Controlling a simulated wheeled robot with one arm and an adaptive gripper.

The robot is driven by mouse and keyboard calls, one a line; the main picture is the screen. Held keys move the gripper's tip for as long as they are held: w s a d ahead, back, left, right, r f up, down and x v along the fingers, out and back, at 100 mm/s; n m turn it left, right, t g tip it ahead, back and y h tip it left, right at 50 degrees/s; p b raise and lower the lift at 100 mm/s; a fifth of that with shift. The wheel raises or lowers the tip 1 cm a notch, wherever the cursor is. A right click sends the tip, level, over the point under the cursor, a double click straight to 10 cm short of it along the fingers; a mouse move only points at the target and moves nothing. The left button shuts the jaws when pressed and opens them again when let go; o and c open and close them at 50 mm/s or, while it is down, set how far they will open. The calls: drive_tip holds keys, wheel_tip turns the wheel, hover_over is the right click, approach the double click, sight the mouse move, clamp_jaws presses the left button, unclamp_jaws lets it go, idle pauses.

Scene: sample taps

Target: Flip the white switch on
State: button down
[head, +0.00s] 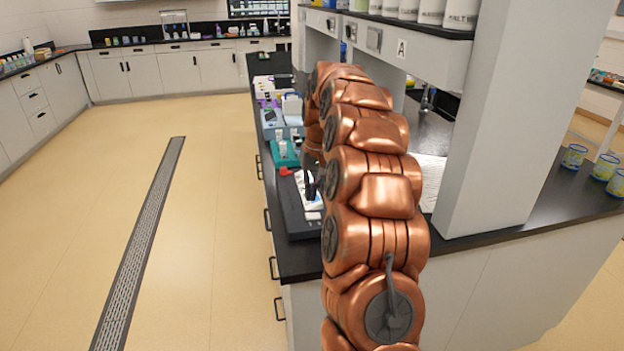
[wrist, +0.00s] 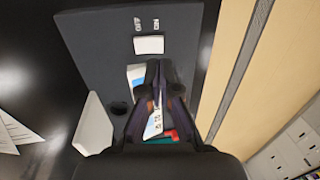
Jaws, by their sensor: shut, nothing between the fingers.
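The white switch (wrist: 149,44) is a small white rocker on a dark grey panel (wrist: 95,50) in the wrist view. I cannot tell which way the rocker is tilted. In the head view the panel (head: 297,222) lies on the black counter, with the gripper (head: 309,192) over it, partly hidden by my copper arm. A small white patch beside the panel's front part may be the switch.
A white-and-blue sheet (head: 303,182) and a teal item (head: 284,156) lie farther along the counter (head: 298,262). Bottles and boxes stand behind them. A white pillar (head: 505,130) rises to the right. The floor (head: 215,220) to the left is clear.

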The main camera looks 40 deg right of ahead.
sight(313, 215)
drive_tip(key=shift+w+a+f+p, duration=0.1)
drive_tip(key=shift+f+p, duration=0.15)
drive_tip(key=shift+f, duration=0.6)
drive_tip(key=shift+s+a+f+p, duration=0.1)
drive_tip(key=shift+f+p, duration=0.1)
drive_tip(key=shift+f, duration=0.65)
drive_tip(key=shift+w+a+f+p, duration=0.1)
drive_tip(key=shift+f+p, duration=0.15)
drive_tip(key=shift+f, duration=0.6)
drive_tip(key=shift+a+f+b, duration=0.1)
drive_tip(key=shift+f+b, duration=0.25)
drive_tip(key=shift+b, duration=0.2)
drive_tip(key=shift+r+h, duration=0.1)
drive_tip(key=shift+h, duration=0.2)
drive_tip(key=shift+s+d+r, duration=0.2)
drive_tip(key=shift+s+d, duration=0.05)
drive_tip(key=shift+d, duration=0.45)
